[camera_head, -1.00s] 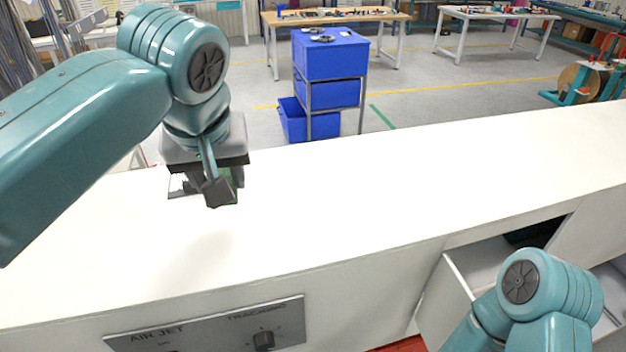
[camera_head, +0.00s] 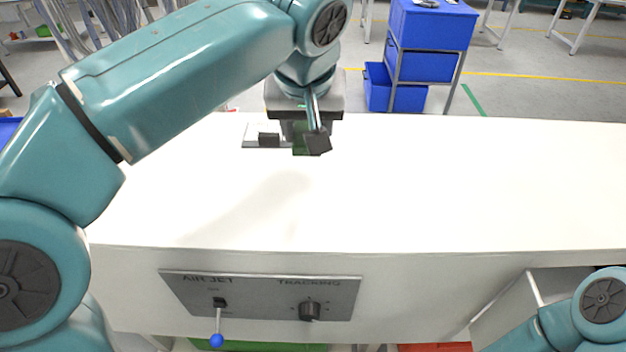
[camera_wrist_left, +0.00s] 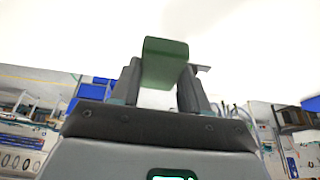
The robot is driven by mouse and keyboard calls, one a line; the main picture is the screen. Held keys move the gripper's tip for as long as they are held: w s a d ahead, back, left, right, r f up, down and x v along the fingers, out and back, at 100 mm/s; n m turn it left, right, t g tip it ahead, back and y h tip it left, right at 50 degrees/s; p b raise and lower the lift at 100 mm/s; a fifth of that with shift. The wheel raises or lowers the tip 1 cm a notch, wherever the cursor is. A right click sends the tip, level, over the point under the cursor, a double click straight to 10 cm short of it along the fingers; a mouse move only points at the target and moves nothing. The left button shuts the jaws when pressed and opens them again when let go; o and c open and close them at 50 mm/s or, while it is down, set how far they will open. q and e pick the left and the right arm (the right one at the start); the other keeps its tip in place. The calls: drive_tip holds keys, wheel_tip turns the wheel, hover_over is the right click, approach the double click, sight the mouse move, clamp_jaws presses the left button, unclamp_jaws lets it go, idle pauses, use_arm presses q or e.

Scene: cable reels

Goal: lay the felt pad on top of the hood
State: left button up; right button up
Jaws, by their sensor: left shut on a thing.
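The green felt pad (camera_wrist_left: 165,62) is gripped between the two dark fingers of my left gripper (camera_wrist_left: 160,85) in the left wrist view. In the head view a small part of the pad (camera_head: 300,141) shows beside my left gripper (camera_head: 308,143), and the rest is hidden by the fingers. The hood (camera_head: 400,190) seems to be the wide white top behind the control panel. The gripper is over the back part of this white top. I cannot tell the gap between pad and surface. My right gripper is out of view; only my right arm shows at bottom right.
A grey plate with a dark block (camera_head: 263,137) is just left of the gripper at the white top's back edge. The front panel (camera_head: 260,295) has a blue-tipped lever (camera_head: 217,340) and a knob. The middle and right of the top are bare. Blue bins (camera_head: 430,30) stand beyond.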

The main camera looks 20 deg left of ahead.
use_arm(q)
hover_over(308, 187)
drive_tip(key=f, duration=0.6)
drive_tip(key=shift+s+f, duration=0.3)
drive_tip(key=shift+s, duration=0.1)
drive_tip(key=shift+s+f, duration=0.2)
drive_tip(key=shift+f, duration=0.05)
drive_tip(key=f, duration=0.4)
drive_tip(key=shift+w+f, duration=0.1)
drive_tip(key=shift+w, duration=0.1)
drive_tip(key=shift+s+d, duration=0.2)
drive_tip(key=shift+s, duration=0.15)
drive_tip(key=shift+b, duration=0.3)
drive_tip(key=o, duration=1)
drive_tip(key=shift+w+a+f, duration=0.1)
drive_tip(key=shift+w, duration=0.2)
drive_tip(key=shift+s, duration=0.1)
drive_tip(key=shift+s, duration=0.1)
